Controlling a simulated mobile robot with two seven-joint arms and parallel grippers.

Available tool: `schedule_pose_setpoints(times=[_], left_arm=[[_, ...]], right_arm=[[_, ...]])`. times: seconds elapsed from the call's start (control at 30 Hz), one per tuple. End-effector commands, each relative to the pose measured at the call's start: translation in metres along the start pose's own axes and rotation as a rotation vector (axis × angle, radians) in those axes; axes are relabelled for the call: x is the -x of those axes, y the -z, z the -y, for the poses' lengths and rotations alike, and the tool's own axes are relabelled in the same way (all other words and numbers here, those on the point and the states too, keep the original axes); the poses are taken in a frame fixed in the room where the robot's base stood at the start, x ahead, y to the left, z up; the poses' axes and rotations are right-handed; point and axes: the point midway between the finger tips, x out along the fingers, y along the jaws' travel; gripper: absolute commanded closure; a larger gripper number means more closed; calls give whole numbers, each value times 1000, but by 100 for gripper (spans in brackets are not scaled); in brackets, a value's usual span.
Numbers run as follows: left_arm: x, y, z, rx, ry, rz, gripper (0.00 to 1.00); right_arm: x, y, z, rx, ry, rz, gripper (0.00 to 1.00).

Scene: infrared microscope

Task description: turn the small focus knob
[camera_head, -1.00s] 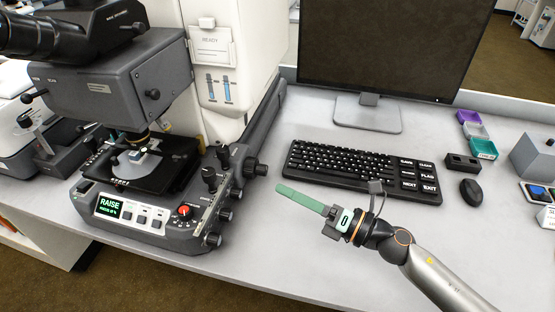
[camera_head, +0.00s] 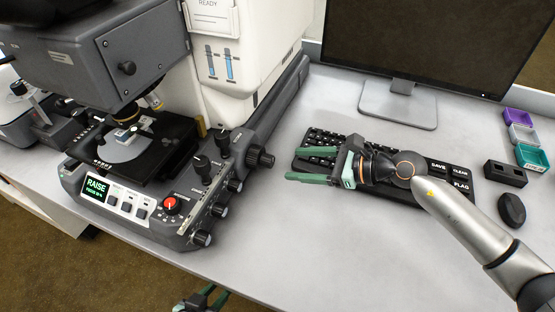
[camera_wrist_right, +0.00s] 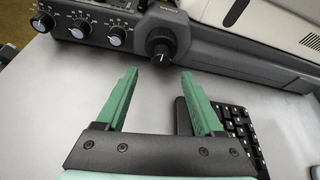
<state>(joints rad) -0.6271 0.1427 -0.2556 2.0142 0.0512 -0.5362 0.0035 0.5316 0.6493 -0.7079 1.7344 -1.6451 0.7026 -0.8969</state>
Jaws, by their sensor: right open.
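The focus knob (camera_head: 261,157) is black and sticks out from the right side of the dark grey microscope base (camera_head: 180,235). It looks stepped, with a smaller outer part (camera_head: 268,160). In the right wrist view the knob (camera_wrist_right: 160,43) stands just beyond the fingertips, between their lines. My right gripper (camera_head: 292,164) is open and empty, its green fingers pointing left at the knob with a short gap; both fingers also show in the wrist view (camera_wrist_right: 160,73). My left gripper (camera_head: 205,299) is only partly in view at the bottom edge, and its opening is unclear.
A black keyboard (camera_head: 325,138) lies partly under my right gripper and arm. Several smaller dials (camera_head: 202,238) line the base's front right edge. A monitor (camera_head: 400,110) stands behind, with a mouse (camera_head: 511,209) at the right. The table in front of the keyboard is clear.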

Motion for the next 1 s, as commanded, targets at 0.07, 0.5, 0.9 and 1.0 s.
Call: schedule_pose_setpoints(times=[0.07, 0.5, 0.9, 1.0], left_arm=[[1, -2, -1, 1, -1, 3, 62], [0, -4, -1, 1, -1, 6, 62], [-1, -4, 0, 0, 0, 5, 62], [-1, -3, 0, 0, 0, 4, 62]], right_arm=[[-18, -2, 0, -1, -1, 4, 31], [-66, 0, 0, -1, 1, 2, 31], [-66, 0, 0, -2, 1, 1, 45], [-66, 0, 0, -2, 1, 1, 56]])
